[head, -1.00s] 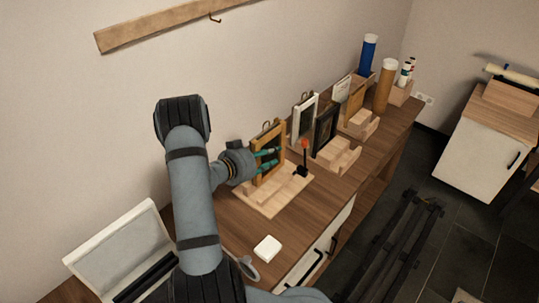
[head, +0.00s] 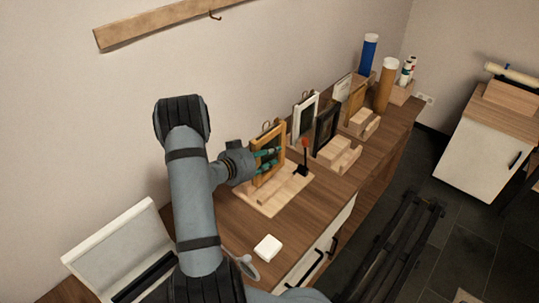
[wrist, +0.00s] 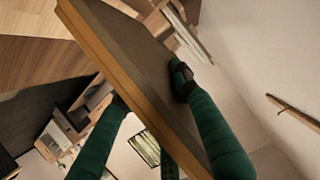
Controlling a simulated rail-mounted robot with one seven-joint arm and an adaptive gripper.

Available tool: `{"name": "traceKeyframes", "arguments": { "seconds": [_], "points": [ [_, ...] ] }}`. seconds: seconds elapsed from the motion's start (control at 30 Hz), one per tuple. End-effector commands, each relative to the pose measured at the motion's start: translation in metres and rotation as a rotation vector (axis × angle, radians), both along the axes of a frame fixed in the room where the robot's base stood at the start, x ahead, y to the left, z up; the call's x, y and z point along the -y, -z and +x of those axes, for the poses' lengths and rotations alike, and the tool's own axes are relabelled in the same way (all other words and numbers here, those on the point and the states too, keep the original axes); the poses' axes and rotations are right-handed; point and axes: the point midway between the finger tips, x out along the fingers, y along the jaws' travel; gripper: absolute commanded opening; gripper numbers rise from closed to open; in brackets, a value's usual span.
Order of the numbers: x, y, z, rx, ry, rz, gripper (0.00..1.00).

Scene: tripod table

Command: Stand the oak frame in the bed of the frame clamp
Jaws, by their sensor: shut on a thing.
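The oak frame (head: 254,166) stands upright in the head view, over the pale wooden base of the frame clamp (head: 268,204). The clamp has a dark post with a red-tipped handle (head: 304,146) just right of the frame. My gripper (head: 267,158) is shut on the oak frame, with its green fingers across it. In the wrist view the frame (wrist: 125,45) runs diagonally between the fingers, its dark back panel and orange edge showing. Whether its lower edge touches the clamp bed cannot be told; the fingers and the angle hide it.
A white frame (head: 303,115), a dark frame (head: 326,130) and wooden blocks (head: 340,155) stand close behind the clamp along the bench. A white square item (head: 268,247) lies on the bench in front. Bare wood (head: 235,220) shows left of the clamp.

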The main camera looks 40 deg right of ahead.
Motion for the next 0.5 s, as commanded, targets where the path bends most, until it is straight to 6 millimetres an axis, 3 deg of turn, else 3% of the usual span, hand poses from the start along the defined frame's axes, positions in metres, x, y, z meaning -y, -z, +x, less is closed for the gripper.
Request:
{"name": "traceKeyframes", "arguments": {
  "seconds": [0.5],
  "points": [
    [0.001, 0.028, 0.001, 0.0, 0.0, 0.0, 0.0]
  ]
}}
